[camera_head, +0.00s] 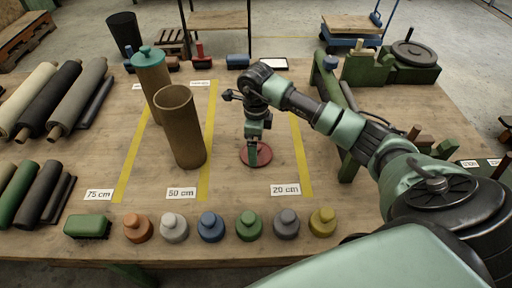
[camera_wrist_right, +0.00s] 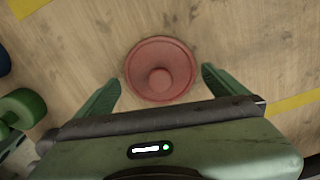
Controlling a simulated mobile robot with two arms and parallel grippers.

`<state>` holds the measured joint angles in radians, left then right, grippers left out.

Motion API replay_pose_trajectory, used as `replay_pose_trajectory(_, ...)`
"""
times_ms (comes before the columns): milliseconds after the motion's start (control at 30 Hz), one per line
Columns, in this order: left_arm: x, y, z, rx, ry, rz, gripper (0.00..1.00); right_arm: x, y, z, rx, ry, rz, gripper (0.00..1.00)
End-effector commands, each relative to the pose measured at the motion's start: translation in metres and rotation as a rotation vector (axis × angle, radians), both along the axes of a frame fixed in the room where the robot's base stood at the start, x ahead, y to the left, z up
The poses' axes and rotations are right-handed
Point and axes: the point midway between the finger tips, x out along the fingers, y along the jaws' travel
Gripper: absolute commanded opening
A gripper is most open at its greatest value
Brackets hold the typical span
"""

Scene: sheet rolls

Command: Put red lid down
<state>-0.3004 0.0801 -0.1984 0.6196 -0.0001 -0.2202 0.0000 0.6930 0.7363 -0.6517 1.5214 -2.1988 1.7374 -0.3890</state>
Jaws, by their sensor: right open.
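The red lid (camera_head: 256,156) lies knob up on the table, between the yellow line of the 50 cm label and the yellow line of the 20 cm label. In the right wrist view the lid (camera_wrist_right: 160,70) shows as a round disc with a central knob. My right gripper (camera_head: 258,160) is over the lid and hides part of it. In the wrist view its two green fingers (camera_wrist_right: 160,90) are spread on either side of the lid, with gaps showing between them and its rim. My left gripper is not in view.
An open brown tube (camera_head: 186,140) and a teal-lidded tube (camera_head: 152,85) stand left of the lid. Several colored lids, such as the blue one (camera_head: 211,227), line the front edge. Sheet rolls (camera_head: 55,100) lie at left. Table around the red lid is clear.

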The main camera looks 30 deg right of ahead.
Motion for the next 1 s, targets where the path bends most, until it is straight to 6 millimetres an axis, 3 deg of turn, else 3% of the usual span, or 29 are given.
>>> replay_pose_trajectory(200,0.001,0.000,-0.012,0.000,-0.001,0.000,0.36,0.002,-0.001,0.048,-0.001,-0.007,0.000,1.00)
replay_pose_trajectory(433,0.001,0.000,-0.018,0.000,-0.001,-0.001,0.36,0.001,0.000,0.088,-0.001,-0.004,0.000,1.00)
replay_pose_trajectory(600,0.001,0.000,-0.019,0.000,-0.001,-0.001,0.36,0.000,0.000,0.100,-0.001,-0.002,0.000,1.00)
replay_pose_trajectory(1000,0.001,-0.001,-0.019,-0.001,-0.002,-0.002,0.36,0.000,0.000,0.101,-0.001,-0.001,0.000,1.00)
